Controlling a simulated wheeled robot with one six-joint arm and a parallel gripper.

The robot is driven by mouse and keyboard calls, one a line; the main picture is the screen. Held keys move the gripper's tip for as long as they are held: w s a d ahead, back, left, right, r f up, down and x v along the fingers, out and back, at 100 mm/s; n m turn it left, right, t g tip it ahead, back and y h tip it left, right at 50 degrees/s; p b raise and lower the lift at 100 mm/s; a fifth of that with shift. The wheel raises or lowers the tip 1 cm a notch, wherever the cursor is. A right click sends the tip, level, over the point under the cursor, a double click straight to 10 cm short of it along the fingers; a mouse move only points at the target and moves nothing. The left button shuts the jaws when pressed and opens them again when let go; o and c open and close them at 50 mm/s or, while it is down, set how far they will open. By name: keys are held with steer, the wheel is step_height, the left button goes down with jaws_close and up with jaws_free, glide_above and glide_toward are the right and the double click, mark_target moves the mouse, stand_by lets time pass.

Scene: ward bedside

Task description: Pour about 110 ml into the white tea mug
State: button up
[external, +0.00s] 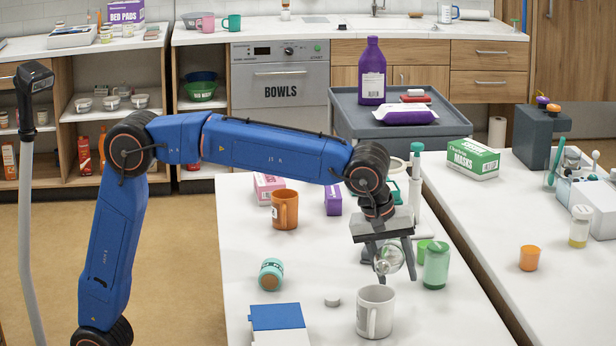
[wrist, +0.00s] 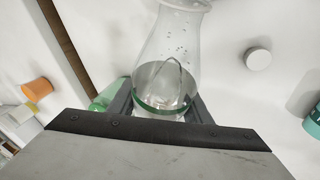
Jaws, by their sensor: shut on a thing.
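The white tea mug (external: 368,314) stands upright near the front of the white table, its handle facing the camera. My gripper (external: 393,266) is shut on a clear glass carafe (external: 389,257), just above and behind the mug. In the wrist view the carafe (wrist: 165,60) sits between my fingers (wrist: 160,106), its neck toward the top edge. It looks tilted, with clear liquid and small bubbles or drops inside. I cannot tell whether liquid is leaving the mouth. The mug is not clearly visible in the wrist view.
A green jar (external: 436,266) stands close right of my gripper. An orange mug (external: 285,210) stands farther back.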

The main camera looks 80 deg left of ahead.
mark_target(390, 258)
steer(key=shift+a+f+h, duration=0.1)
steer(key=shift+a+h, duration=0.05)
steer(key=shift+h, duration=0.25)
stand_by(1.8)
steer(key=shift+s+d+f+g+h, duration=0.25)
steer(key=shift+d+g+h, duration=0.25)
steer(key=shift+h, duration=0.2)
steer(key=shift+s+d+r+n+g+h, duration=0.2)
steer(key=shift+d+r+n+g+h, duration=0.1)
steer(key=shift+d+r+g+h, duration=0.4)
steer(key=shift+s+d+f+h+b, duration=0.35)
steer(key=shift+d+f+h, duration=0.25)
steer(key=shift+h, duration=0.2)
steer(key=shift+s+d+r+g+h, duration=0.3)
steer(key=shift+d+r+h, duration=0.15)
steer(key=shift+d+h, duration=0.35)
step_height(390, 258, up, 5)
steer(key=shift+s+d+r+n+g+h+b, duration=0.15)
steer(key=shift+n+g+h+b, duration=0.25)
steer(key=shift+h, duration=0.6)
steer(key=shift+s+d+r+n+g+h+b, duration=0.1)
steer(key=shift+s+d+r+g+h, duration=0.2)
steer(key=shift+h, duration=0.55)
steer(key=shift+w+d+r+n+g+h+b, duration=0.15)
steer(key=shift+d+g+h, duration=0.15)
steer(key=shift+h, duration=0.5)
steer(key=shift+s+d+r+n+g+h+b, duration=0.1)
steer(key=shift+s+d+r+g+h, duration=0.25)
steer(key=shift+h, duration=0.5)
